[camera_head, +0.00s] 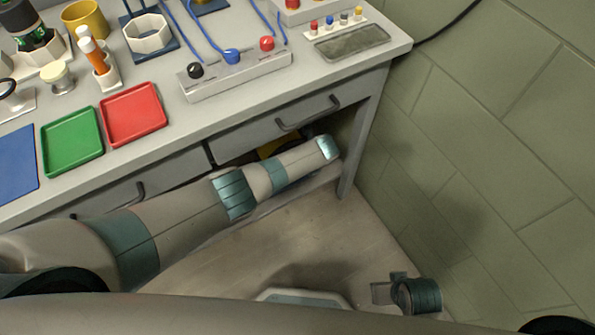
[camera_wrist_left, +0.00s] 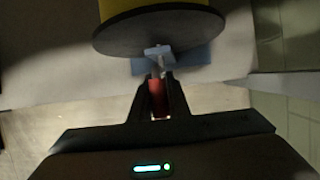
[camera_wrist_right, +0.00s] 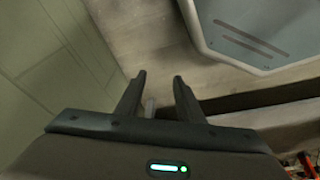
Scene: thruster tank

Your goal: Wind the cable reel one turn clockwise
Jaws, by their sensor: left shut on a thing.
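The cable reel shows in the left wrist view as a yellow drum (camera_wrist_left: 150,5) with a dark round flange (camera_wrist_left: 185,25). A light blue crank (camera_wrist_left: 190,55) sits at the flange, with a red handle (camera_wrist_left: 158,98). My left gripper (camera_wrist_left: 160,82) is shut on the red handle, one finger on each side. In the head view, a yellow bit of the reel (camera_head: 268,148) shows under the bench behind my left arm; the left gripper is hidden there. My right gripper (camera_wrist_right: 159,78) is open and empty above the floor, away from the reel.
The bench (camera_head: 226,115) with drawers stands over the reel's space, its leg (camera_head: 358,150) to the right. Red (camera_head: 133,113) and green (camera_head: 72,140) trays and a terminal block (camera_head: 235,75) lie on top. A tiled wall (camera_head: 500,150) bounds the right side.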

